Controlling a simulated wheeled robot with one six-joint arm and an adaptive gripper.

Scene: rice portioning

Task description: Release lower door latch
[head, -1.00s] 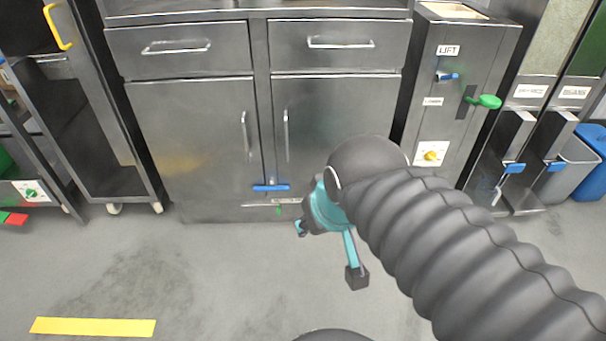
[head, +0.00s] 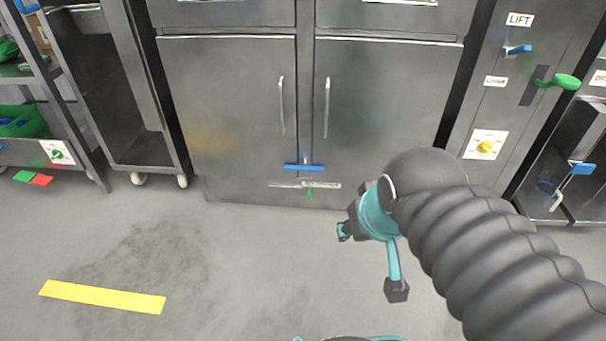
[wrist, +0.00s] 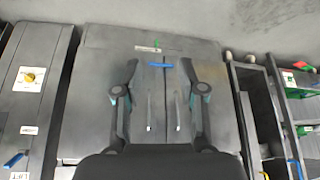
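The lower door latch appears as a blue bar (head: 304,167) across the bottom of the seam between the left door (head: 235,115) and the right door (head: 385,110). A small green tab (head: 310,193) sits just below it, by a pale label strip. The wrist view, turned upside down, shows the blue bar (wrist: 160,65) and the green tab (wrist: 156,43) beyond my fingers. My gripper (head: 368,262) is in front of and right of the latch, apart from it. In the wrist view its two fingers (wrist: 158,68) stand wide apart with nothing between them.
Two vertical door handles (head: 282,106) flank the seam above the latch. A lift panel (head: 500,95) with a green lever (head: 566,81) and yellow knob (head: 484,147) stands at right. A wheeled rack (head: 110,90) is at left. The floor (head: 230,250) in front is clear.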

